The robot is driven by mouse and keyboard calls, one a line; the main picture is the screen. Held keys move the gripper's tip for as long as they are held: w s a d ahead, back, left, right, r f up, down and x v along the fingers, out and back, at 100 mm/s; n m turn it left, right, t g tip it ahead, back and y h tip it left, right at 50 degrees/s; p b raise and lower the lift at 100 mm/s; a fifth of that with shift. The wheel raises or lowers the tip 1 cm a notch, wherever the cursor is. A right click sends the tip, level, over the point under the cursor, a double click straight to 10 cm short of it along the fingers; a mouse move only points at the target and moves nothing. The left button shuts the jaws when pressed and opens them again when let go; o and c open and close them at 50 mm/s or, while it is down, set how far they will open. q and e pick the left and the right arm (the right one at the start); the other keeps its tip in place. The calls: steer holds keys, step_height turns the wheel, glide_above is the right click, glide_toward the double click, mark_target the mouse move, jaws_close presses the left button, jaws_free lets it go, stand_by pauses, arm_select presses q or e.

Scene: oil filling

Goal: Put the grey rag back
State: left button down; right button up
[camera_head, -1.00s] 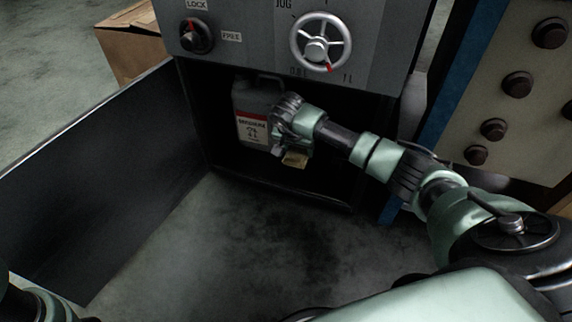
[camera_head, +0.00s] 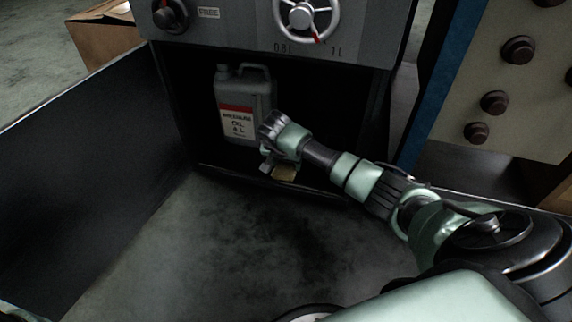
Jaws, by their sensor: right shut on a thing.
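My right gripper (camera_head: 270,158) reaches in from the right to the front of the open compartment below the control panel. It is shut, pointing down and left, near the compartment's front lip. A small grey bit of cloth, which looks like the grey rag (camera_head: 266,165), shows at its fingertips, mostly hidden by the hand. A yellowish piece (camera_head: 285,173) shows just below the hand; I cannot tell whether it is held too. My left gripper is out of view.
A grey oil canister (camera_head: 245,105) with a red and white label stands upright inside the compartment (camera_head: 322,125), behind the gripper. The open door panel (camera_head: 90,170) is at the left. A cardboard box (camera_head: 105,35) stands behind it. The floor in front is clear.

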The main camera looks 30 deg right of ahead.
steer(key=shift+f, duration=0.1)
steer(key=o, duration=1.2)
steer(key=p+v, duration=0.8)
steer(key=v, duration=0.4)
